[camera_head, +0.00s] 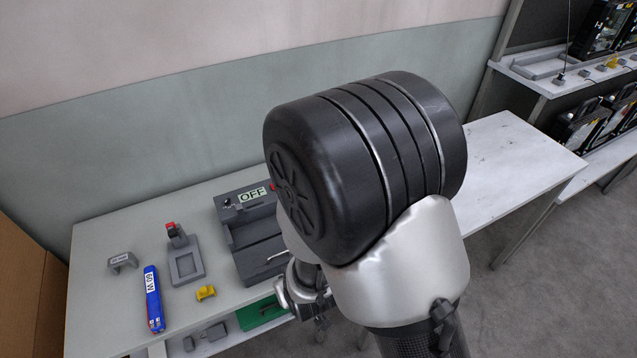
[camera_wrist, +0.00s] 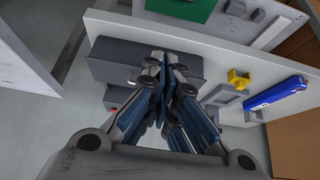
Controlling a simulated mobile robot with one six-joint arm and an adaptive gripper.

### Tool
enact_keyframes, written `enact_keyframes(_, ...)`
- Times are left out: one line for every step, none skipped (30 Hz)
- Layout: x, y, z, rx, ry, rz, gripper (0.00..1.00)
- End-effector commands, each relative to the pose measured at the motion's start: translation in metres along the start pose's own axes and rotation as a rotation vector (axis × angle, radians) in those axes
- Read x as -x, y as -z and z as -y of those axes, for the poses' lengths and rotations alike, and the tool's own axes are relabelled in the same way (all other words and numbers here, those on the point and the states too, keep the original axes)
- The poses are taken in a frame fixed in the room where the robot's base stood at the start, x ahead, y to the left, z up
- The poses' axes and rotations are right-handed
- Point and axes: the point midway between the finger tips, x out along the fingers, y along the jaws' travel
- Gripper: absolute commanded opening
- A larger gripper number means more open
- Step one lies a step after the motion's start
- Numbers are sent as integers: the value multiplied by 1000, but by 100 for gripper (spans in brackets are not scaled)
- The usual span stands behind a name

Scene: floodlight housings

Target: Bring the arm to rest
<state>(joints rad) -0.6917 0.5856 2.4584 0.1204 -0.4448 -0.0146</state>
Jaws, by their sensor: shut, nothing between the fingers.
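My gripper (camera_wrist: 162,88) shows in the wrist view with its blue-grey fingers together and nothing between them. It hangs over a dark grey fixture (camera_wrist: 113,60) on the table. In the head view my black and silver arm fills the middle and hides much of the table. The same fixture, with an OFF label (camera_head: 253,194), shows to the left of the arm, its right part hidden. The gripper's fingertips are hard to make out in the head view.
On the light table (camera_head: 110,290) lie a blue box (camera_head: 153,298), a yellow piece (camera_head: 206,292), a grey stand with a red top (camera_head: 183,256) and a small grey bracket (camera_head: 122,262). Shelves (camera_head: 560,85) stand at right.

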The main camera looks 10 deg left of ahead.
Motion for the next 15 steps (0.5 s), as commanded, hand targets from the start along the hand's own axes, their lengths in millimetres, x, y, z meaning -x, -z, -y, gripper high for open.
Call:
enact_keyframes(7, 7, -6, -14, -4, -5, 0)
enact_keyframes(12, 11, -10, -23, -7, -6, 0)
enact_keyframes(22, 17, -17, -40, -13, -5, 0)
enact_keyframes(31, 22, -24, -54, -18, -3, 0)
enact_keyframes(41, 27, -31, -70, -24, -1, 0)
enact_keyframes(56, 33, -42, -93, -32, 3, 0)
enact_keyframes(68, 37, -50, -110, -39, 6, 0)
enact_keyframes(81, 40, -59, -128, -46, 10, 0)
enact_keyframes(99, 43, -70, -152, -56, 16, 0)
enact_keyframes(112, 44, -78, -170, -64, 20, 0)
enact_keyframes(125, 44, -86, -187, -72, 24, 0)
enact_keyframes(143, 44, -96, -210, -84, 30, 0)
enact_keyframes(157, 42, -103, -226, -92, 35, 0)
enact_keyframes(170, 40, -110, -242, -101, 38, 0)
enact_keyframes(189, 36, -118, -265, -114, 44, 0)
